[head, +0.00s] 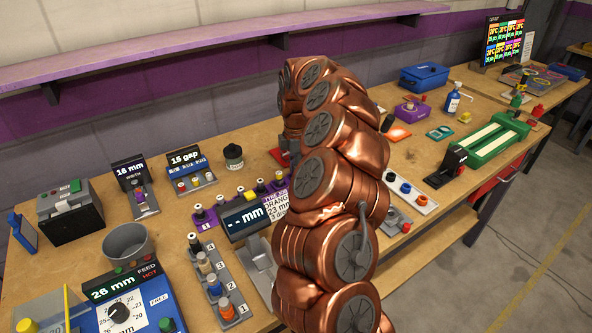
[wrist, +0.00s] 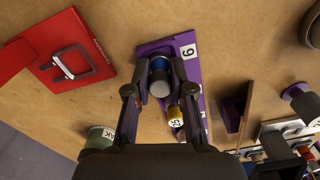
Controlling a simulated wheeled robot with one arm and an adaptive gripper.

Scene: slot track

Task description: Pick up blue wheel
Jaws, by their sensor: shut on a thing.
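The blue wheel (wrist: 158,65) shows in the wrist view as a blue band behind a grey round end, at the purple stand. My gripper (wrist: 160,75) has one finger on each side of it and is shut on it. I cannot tell whether the wheel is still seated on the stand or lifted a little. In the head view my copper-coloured arm covers this spot, so the gripper and wheel are hidden there.
The purple stand (wrist: 190,70) bears a number label, and a yellow piece (wrist: 175,113) is on it close by. A red plate with a dark handle (wrist: 78,62) lies left. A green container (wrist: 100,139) stands lower left. Bare wood separates plate and stand.

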